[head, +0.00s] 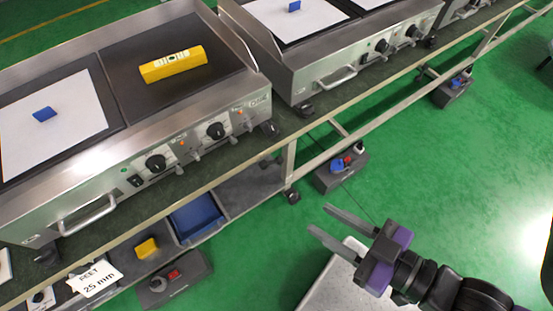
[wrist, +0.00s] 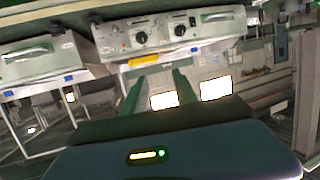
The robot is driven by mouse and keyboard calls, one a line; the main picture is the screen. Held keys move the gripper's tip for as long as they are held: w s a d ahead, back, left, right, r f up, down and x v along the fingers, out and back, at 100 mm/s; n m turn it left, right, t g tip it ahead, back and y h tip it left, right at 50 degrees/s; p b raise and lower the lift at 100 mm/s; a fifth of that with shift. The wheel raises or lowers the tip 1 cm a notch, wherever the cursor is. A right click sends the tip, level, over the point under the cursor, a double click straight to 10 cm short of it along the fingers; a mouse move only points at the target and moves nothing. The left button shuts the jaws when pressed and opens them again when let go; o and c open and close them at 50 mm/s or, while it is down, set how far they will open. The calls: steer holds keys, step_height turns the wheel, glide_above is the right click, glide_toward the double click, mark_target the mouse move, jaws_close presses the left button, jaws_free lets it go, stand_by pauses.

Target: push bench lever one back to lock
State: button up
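Several dark boxes with small coloured parts on top stand on the floor along the bench. One near box (head: 175,280) has a red part on top. A middle box (head: 342,172) has red and blue parts, and a far box (head: 453,90) has a blue part. I cannot tell which one carries bench lever one, or its lever's position. My gripper (head: 320,218) is open and empty, over the green floor in the picture, below and left of the middle box and apart from it. In the wrist view, my gripper's two fingers (wrist: 157,84) stand apart with nothing between them.
A blue bin (head: 197,217) and a yellow block (head: 146,248) sit on the lower shelf.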

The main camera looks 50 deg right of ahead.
stand_by(0.4)
steer(key=m+g+p, duration=0.4)
steer(key=m+g, duration=0.4)
steer(key=m, duration=1.6)
glide_toward(271, 163)
steer(key=f, duration=0.1)
steer(key=shift+y, duration=0.4)
steer(key=shift+w+d+b+x, duration=0.15)
steer(key=shift+b+x, duration=0.35)
steer(key=shift+x, duration=1.55)
steer(key=shift+w+d+b+x, duration=0.1)
steer(key=shift+b+x, duration=0.35)
steer(key=shift+x, duration=1.6)
steer(key=shift+r, duration=0.15)
jaws_close()
